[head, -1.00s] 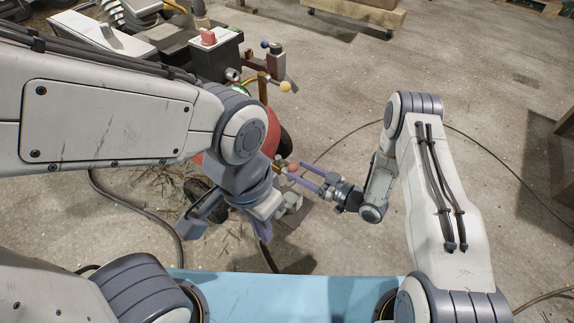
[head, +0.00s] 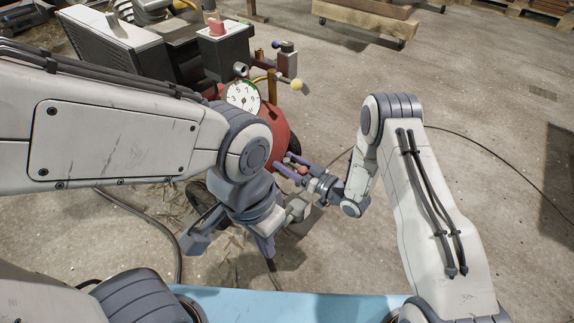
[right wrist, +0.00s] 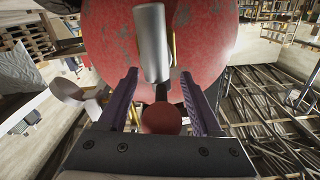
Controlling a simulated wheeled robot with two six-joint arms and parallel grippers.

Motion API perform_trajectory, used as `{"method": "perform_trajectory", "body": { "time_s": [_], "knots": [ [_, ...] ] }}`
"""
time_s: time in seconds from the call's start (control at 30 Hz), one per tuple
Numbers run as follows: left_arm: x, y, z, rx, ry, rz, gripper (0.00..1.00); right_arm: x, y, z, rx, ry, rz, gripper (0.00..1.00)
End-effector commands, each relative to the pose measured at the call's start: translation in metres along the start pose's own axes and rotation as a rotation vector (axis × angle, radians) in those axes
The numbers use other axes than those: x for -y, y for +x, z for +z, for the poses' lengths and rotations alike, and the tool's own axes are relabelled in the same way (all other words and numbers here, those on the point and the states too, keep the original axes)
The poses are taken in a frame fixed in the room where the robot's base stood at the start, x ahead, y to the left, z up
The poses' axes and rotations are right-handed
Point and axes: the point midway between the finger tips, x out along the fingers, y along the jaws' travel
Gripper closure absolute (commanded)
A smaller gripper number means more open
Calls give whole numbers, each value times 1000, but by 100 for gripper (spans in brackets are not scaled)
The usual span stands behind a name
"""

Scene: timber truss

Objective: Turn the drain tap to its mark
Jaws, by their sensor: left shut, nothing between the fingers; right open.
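The red tank (head: 275,122) stands ahead of my arms, partly hidden by my left arm. A round red knob (right wrist: 160,119) on a dark stem sits low in front of the tank in the right wrist view, below a silver cylinder (right wrist: 151,45). It seems to belong to the drain tap; no mark can be made out. My right gripper (head: 282,162) is open, with its purple fingers on either side of the knob and stem; I cannot tell whether they touch. My left gripper (head: 267,250) is shut and empty, lower and nearer to me.
A white dial (head: 243,97) and a brass pipe stand above the tank, with a dark box (head: 222,48) behind. Dark hoses lie on the concrete floor. A wheeled timber dolly (head: 365,22) stands at the back. The floor to the right is mostly clear.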

Motion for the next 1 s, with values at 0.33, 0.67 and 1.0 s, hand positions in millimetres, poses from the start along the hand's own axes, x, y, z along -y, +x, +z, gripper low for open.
{"method": "perform_trajectory", "body": {
  "time_s": [0.33, 0.67, 1.0],
  "knots": [
    [0, 0, 0, 0, 0, 0, 100, 1, 2, 0, 0, 0, -2, 68],
    [0, 0, 0, 0, 0, 0, 100, 1, 2, 0, 0, 0, -2, 100],
    [0, 0, 0, 0, 0, 0, 100, 1, 2, 0, 1, 0, -2, 100]
  ]
}}
